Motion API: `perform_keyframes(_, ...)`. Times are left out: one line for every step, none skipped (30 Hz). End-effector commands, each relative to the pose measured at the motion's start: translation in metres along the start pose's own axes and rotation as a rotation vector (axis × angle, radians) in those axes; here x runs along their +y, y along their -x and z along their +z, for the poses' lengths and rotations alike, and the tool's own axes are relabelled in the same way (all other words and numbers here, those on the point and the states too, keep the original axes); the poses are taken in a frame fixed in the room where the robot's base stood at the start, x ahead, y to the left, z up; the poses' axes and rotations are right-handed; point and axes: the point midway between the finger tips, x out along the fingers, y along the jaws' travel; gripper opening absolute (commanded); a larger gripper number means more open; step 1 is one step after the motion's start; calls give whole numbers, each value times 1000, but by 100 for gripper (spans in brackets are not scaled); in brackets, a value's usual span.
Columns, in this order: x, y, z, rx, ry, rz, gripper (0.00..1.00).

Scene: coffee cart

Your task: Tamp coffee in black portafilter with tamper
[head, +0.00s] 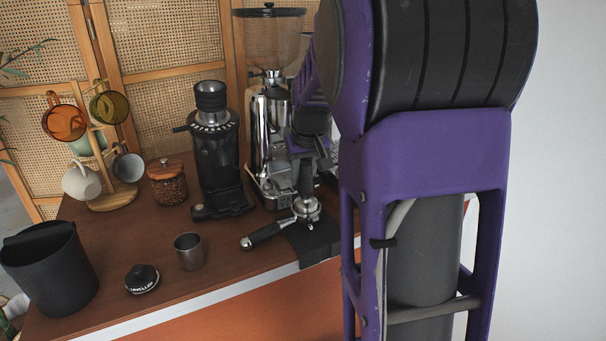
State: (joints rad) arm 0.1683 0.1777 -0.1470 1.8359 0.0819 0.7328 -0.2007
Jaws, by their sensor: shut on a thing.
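The black portafilter (266,233) lies at the counter's front edge, its black handle pointing left and its metal basket partly on a dark mat. My gripper (308,156) is directly above the basket, reaching down past the espresso machine. It is shut on the tamper (306,179), a dark upright handle whose lower end is at the basket. I cannot tell whether the tamper presses on the coffee; the coffee itself is hidden. My purple arm covers much of the right side of the view.
A black-and-chrome grinder (270,130) stands behind my gripper, with a black grinder (213,150) left of it. The dark mat (318,243) overhangs the front edge. A steel cup (189,251), black leveller (142,279), bean jar (168,186), mug tree (113,196) and black bin (50,270) stand left.

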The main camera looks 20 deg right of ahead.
Motion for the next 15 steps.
perform_keyframes(0, 0, 0, 2, 0, 0, 0)
perform_keyframes(0, -1, 0, 2, 0, 0, 0)
perform_keyframes(0, -1, 0, 2, 0, 0, 0)
perform_keyframes(0, -2, 0, 2, 0, 0, 0)
perform_keyframes(0, -2, 0, 2, 0, 0, 0)
perform_keyframes(0, -2, 1, 2, 0, 0, 0)
perform_keyframes(0, -3, 1, 2, 0, 0, 0)
perform_keyframes(0, -3, 1, 2, 0, 0, 0)
perform_keyframes(0, -4, 1, 2, 0, 0, 0)
perform_keyframes(0, -4, 1, 2, 0, 0, 0)
perform_keyframes(0, -4, 1, 2, 0, 0, 0)
perform_keyframes(0, -5, 2, 2, 0, 0, 0)
perform_keyframes(0, -5, 2, 2, 0, 0, 0)
perform_keyframes(0, -5, 2, 2, 0, 0, 0)
perform_keyframes(0, -6, 2, 2, 0, 0, 0)
